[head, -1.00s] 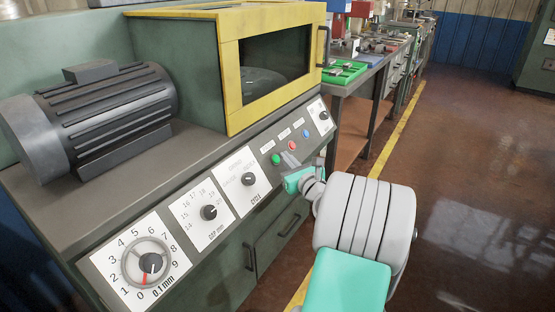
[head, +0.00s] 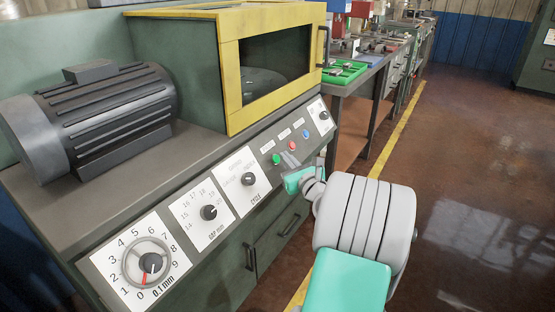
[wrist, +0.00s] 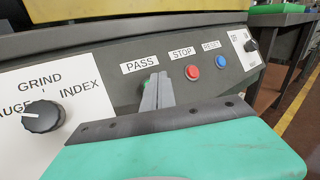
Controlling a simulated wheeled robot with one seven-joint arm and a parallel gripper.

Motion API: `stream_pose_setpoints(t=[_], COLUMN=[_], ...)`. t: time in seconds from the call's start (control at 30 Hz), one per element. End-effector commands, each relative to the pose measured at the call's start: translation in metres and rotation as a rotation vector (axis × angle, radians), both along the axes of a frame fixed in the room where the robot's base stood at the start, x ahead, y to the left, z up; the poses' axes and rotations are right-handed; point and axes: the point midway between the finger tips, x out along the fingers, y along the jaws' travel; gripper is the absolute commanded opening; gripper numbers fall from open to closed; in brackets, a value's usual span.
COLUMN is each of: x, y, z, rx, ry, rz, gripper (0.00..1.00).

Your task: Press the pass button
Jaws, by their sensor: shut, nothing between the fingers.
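The green button (head: 276,159) under the PASS label (wrist: 139,64) is on the sloped front panel of the green machine. In the wrist view the green button (wrist: 145,86) is mostly hidden behind my fingers. My gripper (wrist: 157,92) is shut and empty, its grey fingertips in front of the button. In the head view my gripper (head: 287,158) is just right of the green button, close to the panel. I cannot tell whether the tips touch the button.
The red STOP button (wrist: 192,72) and blue RESET button (wrist: 220,62) are close by on the right. A GRIND/GAUGE/INDEX knob (wrist: 43,116) is on the left. A yellow-framed guard (head: 229,80) stands above the panel. A workbench (head: 350,82) stands beyond; open floor lies right.

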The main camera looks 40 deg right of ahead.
Motion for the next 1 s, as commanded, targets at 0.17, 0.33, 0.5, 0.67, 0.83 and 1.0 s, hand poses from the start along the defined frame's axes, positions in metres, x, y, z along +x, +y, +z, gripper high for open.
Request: stream_pose_setpoints(t=[0.17, 0.33, 0.5, 0.67, 0.83, 1.0], x=[0.0000, 0.0000, 0.0000, 0.0019, 0.0061, 0.0061], y=[0.0000, 0.0000, 0.0000, 0.0007, 0.0027, 0.0025], z=[0.0000, 0.0000, 0.0000, -0.0005, -0.0039, -0.0048], rx=[0.000, 0.000, 0.000, 0.001, 0.001, 0.000], ry=[0.000, 0.000, 0.000, 0.000, 0.000, 0.000], rz=[0.000, 0.000, 0.000, 0.000, 0.001, 0.000], gripper=[0.00, 0.00, 0.00, 0.00, 0.00, 0.00])
